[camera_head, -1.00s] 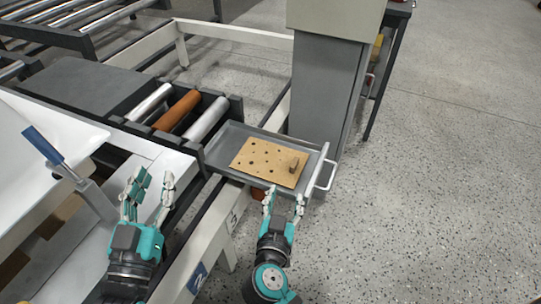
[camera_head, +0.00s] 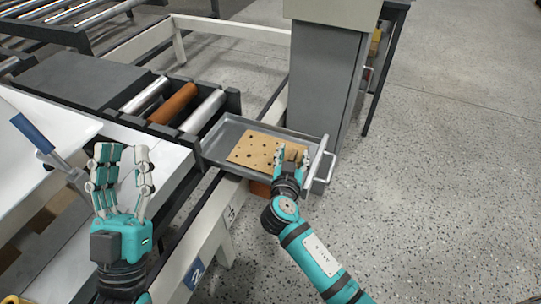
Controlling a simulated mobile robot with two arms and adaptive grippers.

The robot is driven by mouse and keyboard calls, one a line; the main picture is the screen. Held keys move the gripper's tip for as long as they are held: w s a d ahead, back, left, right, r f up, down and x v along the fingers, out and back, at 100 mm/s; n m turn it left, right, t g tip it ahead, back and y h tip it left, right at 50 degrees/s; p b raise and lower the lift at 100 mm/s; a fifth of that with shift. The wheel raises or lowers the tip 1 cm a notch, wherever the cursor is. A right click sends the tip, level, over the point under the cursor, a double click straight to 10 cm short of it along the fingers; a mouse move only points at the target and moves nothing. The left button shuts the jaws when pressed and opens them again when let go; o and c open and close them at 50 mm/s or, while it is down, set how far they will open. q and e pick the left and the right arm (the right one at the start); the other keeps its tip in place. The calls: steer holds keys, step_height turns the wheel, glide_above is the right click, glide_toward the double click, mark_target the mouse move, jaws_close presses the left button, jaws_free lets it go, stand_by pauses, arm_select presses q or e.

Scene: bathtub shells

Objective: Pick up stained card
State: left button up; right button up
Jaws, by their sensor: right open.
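The stained card (camera_head: 254,149) is a tan sheet with several dark spots. It lies flat in a shallow grey metal tray (camera_head: 222,135). My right gripper (camera_head: 291,151) is open over the card's right end, its fingers pointing away from me. It hides that part of the card and most of the small brown block seen there earlier; I cannot tell whether the fingers touch anything. My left gripper (camera_head: 121,152) is open and empty at the left, over the white surface near the conveyor frame.
The tray has a raised handle (camera_head: 322,163) on its right side. A grey column (camera_head: 327,85) stands right behind it. Rollers (camera_head: 174,104) lie to its left. A blue-handled lever (camera_head: 32,134) stands at the far left. The speckled floor at the right is clear.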

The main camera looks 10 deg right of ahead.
steer(key=shift+w+d, duration=0.15)
steer(key=shift+w, duration=0.15)
jaws_close()
stand_by(0.4)
